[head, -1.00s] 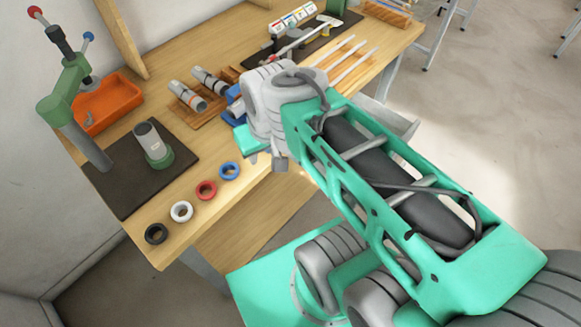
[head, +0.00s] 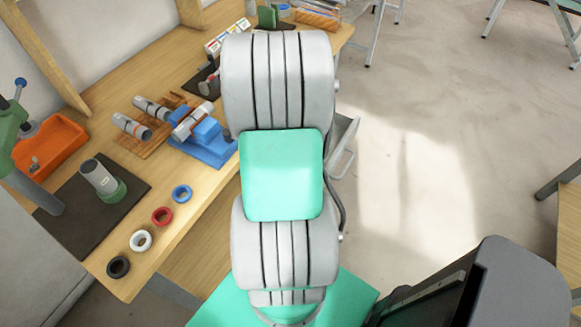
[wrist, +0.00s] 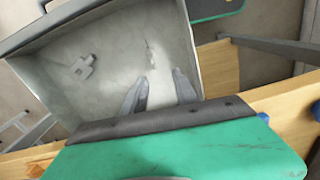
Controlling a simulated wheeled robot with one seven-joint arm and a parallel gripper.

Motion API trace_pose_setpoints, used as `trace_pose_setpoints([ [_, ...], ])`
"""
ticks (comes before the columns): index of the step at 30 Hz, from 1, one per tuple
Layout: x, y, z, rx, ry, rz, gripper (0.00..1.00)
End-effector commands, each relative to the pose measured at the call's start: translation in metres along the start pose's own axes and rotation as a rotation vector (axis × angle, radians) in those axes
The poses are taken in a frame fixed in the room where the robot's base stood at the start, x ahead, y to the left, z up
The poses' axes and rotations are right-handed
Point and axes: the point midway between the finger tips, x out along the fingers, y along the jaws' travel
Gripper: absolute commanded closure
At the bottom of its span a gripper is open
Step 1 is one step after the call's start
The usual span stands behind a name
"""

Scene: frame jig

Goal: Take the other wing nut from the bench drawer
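The bench drawer (wrist: 190,45) is open in the wrist view, a grey metal box seen from above. A small grey piece with a wing-nut-like outline (wrist: 82,66) lies on its floor towards the left. A thin, pale small item (wrist: 150,52) lies near the middle, just beyond my fingertips; I cannot tell what it is. My gripper (wrist: 160,76) is over the drawer, its two grey fingers apart with nothing between them. In the head view, part of the drawer (head: 344,150) shows at the bench's right side; my arm hides the rest and the gripper.
The wooden bench (head: 185,235) holds black, white, red and blue rings. A blue fixture (head: 212,148) carries a grey cylinder. An orange tray (head: 62,140) with a small grey item inside stands at the left. Open floor (head: 430,150) lies right of the bench.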

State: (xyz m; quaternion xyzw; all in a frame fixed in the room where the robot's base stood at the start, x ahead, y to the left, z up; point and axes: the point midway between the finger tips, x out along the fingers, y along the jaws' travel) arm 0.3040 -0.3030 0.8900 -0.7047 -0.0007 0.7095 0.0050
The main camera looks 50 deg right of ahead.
Motion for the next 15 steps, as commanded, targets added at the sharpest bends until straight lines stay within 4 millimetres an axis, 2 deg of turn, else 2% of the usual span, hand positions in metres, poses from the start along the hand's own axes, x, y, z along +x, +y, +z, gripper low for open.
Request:
trace_pose_setpoints([
  [4, 0.008, 0.013, 0.001, -0.094, 0.004, 0.005, 0.65],
  [11, 0.038, 0.012, 0.003, -0.1, 0.003, 0.004, 0.65],
  [15, 0.064, 0.011, 0.007, -0.1, 0.003, 0.004, 0.65],
])
